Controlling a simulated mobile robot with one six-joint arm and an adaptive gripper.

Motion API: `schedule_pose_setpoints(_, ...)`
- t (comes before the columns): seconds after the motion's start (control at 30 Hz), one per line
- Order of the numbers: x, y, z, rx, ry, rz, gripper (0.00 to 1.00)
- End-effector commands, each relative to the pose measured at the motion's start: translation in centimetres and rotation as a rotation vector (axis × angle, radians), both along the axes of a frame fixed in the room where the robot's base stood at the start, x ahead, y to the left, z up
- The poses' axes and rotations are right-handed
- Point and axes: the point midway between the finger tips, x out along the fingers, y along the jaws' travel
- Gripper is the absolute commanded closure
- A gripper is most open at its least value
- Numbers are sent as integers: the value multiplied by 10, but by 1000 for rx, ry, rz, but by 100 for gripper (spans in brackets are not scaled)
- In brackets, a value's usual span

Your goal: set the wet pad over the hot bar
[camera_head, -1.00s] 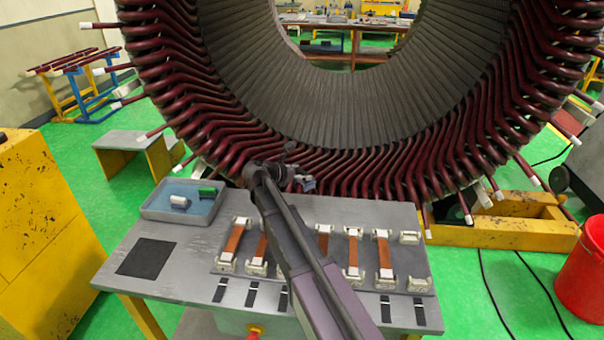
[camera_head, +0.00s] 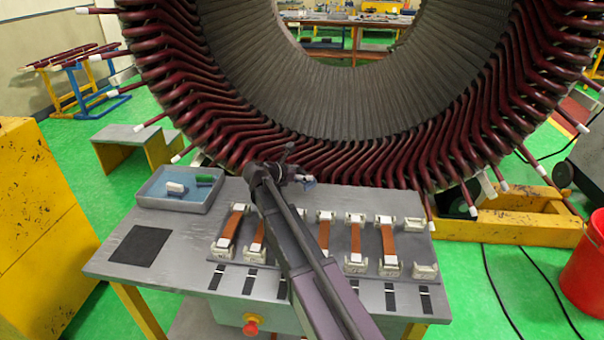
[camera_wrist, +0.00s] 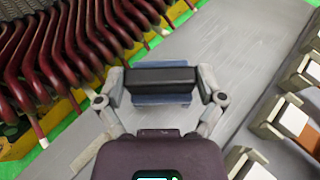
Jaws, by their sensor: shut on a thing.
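My gripper (camera_wrist: 163,85) is shut on a pad (camera_wrist: 160,99) with a dark grip block on top and blue below. In the wrist view the pad hangs over bare grey table top, beside the bar holders. In the head view my gripper (camera_head: 292,174) is near the table's back edge, below the stator, and the pad is hard to make out there. Several copper-orange bars (camera_head: 387,241) lie in pale holders to the front and right of it. My arm hides part of the row. I cannot tell which bar is hot.
A tray (camera_head: 147,202) at the table's left holds a white-topped and a green-topped pad on blue. A dark square mat (camera_head: 140,246) lies in front of it. The stator's dark red coil ends (camera_head: 340,168) stand close behind my gripper. An empty holder pair (camera_head: 424,270) is at the right.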

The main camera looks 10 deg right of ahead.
Motion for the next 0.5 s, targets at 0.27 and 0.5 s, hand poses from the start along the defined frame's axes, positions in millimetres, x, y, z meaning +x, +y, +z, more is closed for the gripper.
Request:
schedule_pose_setpoints(0.27, 0, 0, -23, 0, 0, -1, 62)
schedule_pose_setpoints(0.5, 0, -1, -38, 0, 0, -1, 62)
